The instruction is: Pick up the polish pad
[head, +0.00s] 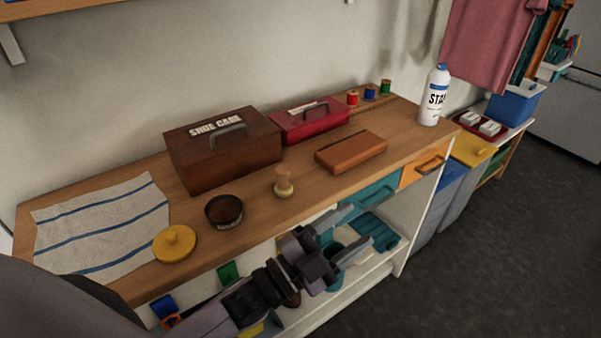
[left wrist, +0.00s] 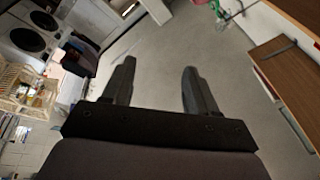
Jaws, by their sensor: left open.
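My left gripper (head: 360,225) is open and empty in front of the counter's front edge, to the right of both. In the left wrist view the open fingers (left wrist: 158,88) have only floor beyond them. My right gripper is not in view.
A dark round tin (head: 223,210) sits between pad and dauber. A brown shoe case (head: 222,150), a red box (head: 309,121), an orange-brown case (head: 351,152) and a white spray can (head: 434,95) stand on the counter (head: 255,212). The striped cloth (head: 102,225) lies left. Open shelves are below.

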